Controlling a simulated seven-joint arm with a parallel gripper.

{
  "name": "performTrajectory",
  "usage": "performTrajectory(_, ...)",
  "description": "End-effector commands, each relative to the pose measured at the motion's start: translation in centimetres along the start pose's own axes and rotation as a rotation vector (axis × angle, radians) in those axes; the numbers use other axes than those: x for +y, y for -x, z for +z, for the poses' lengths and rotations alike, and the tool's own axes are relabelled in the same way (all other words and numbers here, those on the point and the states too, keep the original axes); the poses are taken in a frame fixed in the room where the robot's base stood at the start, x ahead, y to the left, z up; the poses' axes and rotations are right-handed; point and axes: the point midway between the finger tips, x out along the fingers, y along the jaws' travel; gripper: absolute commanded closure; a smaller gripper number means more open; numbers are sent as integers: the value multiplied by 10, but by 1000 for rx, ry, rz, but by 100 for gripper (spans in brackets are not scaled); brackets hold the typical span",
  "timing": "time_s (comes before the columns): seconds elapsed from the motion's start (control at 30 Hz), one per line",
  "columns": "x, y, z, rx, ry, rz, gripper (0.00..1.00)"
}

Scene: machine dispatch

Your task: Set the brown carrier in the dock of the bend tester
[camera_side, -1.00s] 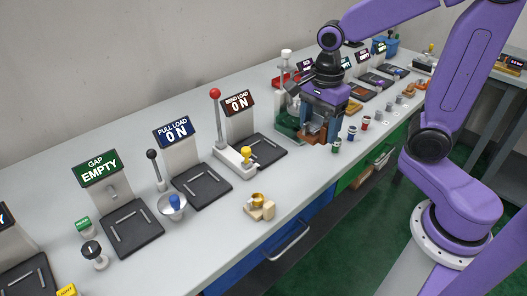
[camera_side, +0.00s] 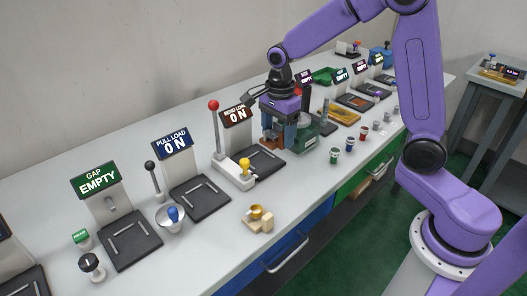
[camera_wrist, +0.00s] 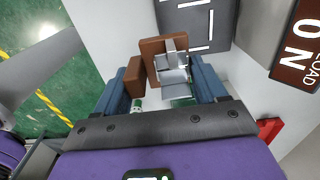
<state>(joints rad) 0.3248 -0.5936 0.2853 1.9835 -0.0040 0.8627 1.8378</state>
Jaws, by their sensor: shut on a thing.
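The brown carrier (camera_wrist: 153,48) shows in the wrist view between the blue fingers of my gripper (camera_wrist: 164,88), with a grey metal piece (camera_wrist: 172,72) on it. In the side view my gripper (camera_side: 279,138) points down, shut on the brown carrier (camera_side: 269,143), which is partly hidden by the fingers. The bend tester has a brown display (camera_side: 236,115) reading "BEND LOAD 0 N". Its dark dock pad (camera_side: 262,167) with light rails lies in front, and I hold the carrier over or beside its far right part. The exact height is unclear. The dock pad (camera_wrist: 190,22) is at the wrist view's top.
A red-knobbed lever (camera_side: 214,105) and a yellow knob (camera_side: 245,165) stand left of the dock. A green machine (camera_side: 308,132) is close on the right. Small cups (camera_side: 349,145) stand to the right. A gold-and-cream part (camera_side: 258,217) lies in front, with bare bench around it.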

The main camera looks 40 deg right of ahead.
Motion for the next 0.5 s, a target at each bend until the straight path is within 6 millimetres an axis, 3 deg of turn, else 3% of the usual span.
performTrajectory(0.3, -34, -43, 3, 0, 0, 2, 69)
performTrajectory(0.5, -43, -53, 4, 0, 0, 0, 69)
